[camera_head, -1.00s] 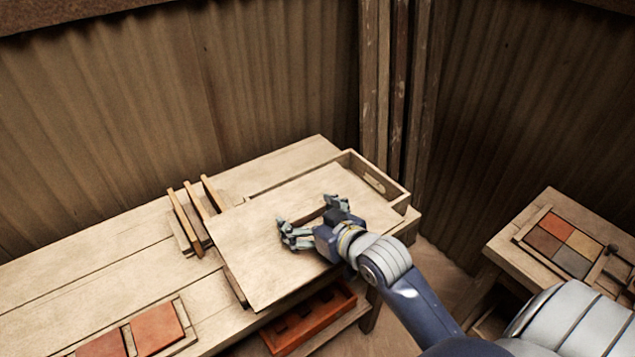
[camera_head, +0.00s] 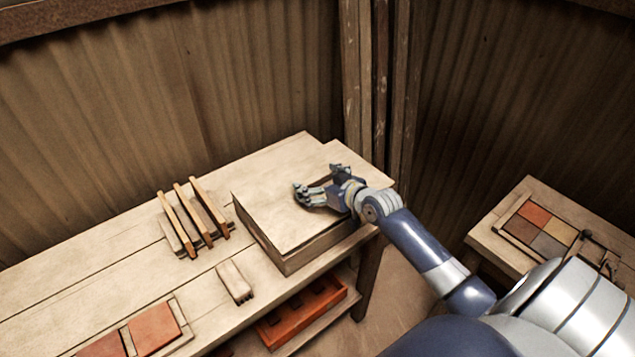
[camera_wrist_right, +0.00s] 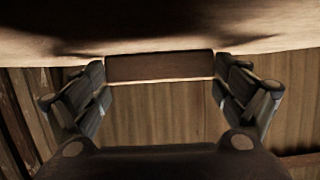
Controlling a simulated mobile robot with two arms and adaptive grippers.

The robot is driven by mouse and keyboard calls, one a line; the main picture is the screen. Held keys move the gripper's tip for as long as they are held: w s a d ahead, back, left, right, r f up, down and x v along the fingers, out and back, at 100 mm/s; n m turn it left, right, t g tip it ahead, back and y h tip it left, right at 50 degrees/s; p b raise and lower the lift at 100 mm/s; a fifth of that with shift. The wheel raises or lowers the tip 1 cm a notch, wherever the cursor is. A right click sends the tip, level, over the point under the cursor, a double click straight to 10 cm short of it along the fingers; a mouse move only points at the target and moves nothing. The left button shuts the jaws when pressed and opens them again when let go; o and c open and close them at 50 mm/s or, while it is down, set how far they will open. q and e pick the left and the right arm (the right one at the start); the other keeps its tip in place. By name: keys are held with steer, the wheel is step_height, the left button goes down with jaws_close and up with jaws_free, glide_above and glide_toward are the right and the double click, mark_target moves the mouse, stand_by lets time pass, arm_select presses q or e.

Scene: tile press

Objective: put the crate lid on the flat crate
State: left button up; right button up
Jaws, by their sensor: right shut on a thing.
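The crate lid (camera_head: 275,212), a flat pale wooden board, lies over the flat crate (camera_head: 312,252) at the right end of the bench. It looks level and roughly lined up with the crate, whose front and left walls show below it. Whether it is fully seated I cannot tell. My right gripper (camera_head: 318,184) is at the lid's top, shut on its handle. In the right wrist view the handle bar (camera_wrist_right: 160,66) sits between the two fingers, against the lid's surface. The crate's inside is hidden. My left gripper is not in view.
Red tiles (camera_head: 155,328) lie front left. An orange tray (camera_head: 300,312) is on the shelf below. A side table (camera_head: 490,232) with coloured tiles stands right.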

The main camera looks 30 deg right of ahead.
steer(key=shift+f, duration=0.45)
steer(key=o, duration=1.2)
steer(key=shift+f, duration=0.2)
steer(key=shift+o, duration=0.2)
steer(key=shift+s, duration=0.1)
steer(key=shift+r, duration=0.1)
steer(key=b+v, duration=0.1)
steer(key=v, duration=1.1)
